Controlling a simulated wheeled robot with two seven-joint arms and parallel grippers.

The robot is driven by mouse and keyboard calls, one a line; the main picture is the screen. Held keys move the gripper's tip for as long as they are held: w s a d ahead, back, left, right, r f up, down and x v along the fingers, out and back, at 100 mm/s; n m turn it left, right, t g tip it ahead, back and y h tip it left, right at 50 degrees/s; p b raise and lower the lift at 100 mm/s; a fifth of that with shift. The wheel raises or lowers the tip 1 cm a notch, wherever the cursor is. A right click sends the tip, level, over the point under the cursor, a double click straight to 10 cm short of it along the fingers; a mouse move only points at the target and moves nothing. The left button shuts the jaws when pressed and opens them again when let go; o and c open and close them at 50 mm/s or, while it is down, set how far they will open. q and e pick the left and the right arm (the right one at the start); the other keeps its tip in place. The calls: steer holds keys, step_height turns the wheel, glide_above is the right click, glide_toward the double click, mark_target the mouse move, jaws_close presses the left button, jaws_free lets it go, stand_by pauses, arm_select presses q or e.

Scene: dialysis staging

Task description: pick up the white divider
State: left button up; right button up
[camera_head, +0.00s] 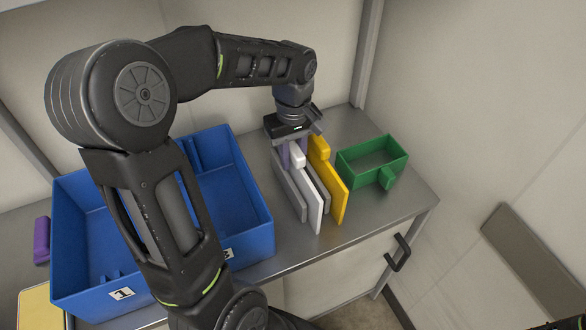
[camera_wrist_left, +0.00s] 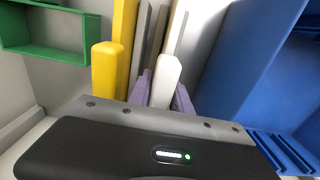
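The white divider (camera_head: 313,206) stands on edge on the grey counter, between a grey divider (camera_head: 289,190) and a dark grey one. Its rounded tab shows in the head view and in the left wrist view (camera_wrist_left: 167,80). My left gripper (camera_head: 293,152) points down over the tab from above. Its purple fingers (camera_wrist_left: 162,92) lie on either side of the white tab, close to it. Whether they press on it is not clear. The divider's lower part is partly hidden by its neighbours.
A yellow divider (camera_head: 333,185) stands just right of the group, with a green open box (camera_head: 372,160) beyond it. A large blue bin (camera_head: 243,205) is on the left, partly hidden by my arm. A purple object (camera_head: 41,240) lies at far left.

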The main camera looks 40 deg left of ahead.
arm_select(q)
jaws_close()
steer(key=shift+r, duration=0.1)
stand_by(0.5)
steer(key=shift+d+r+b, duration=0.15)
steer(key=shift+r+b, duration=0.15)
steer(key=shift+r, duration=0.2)
step_height(320, 180, up, 11)
steer(key=shift+s+d+f, duration=0.1)
steer(key=shift+f, duration=0.05)
steer(key=s+d, duration=0.4)
steer(key=d, duration=0.4)
steer(key=s+d, duration=0.5)
steer(key=d, duration=0.4)
steer(key=shift+d+f, duration=0.15)
steer(key=shift+f, duration=0.05)
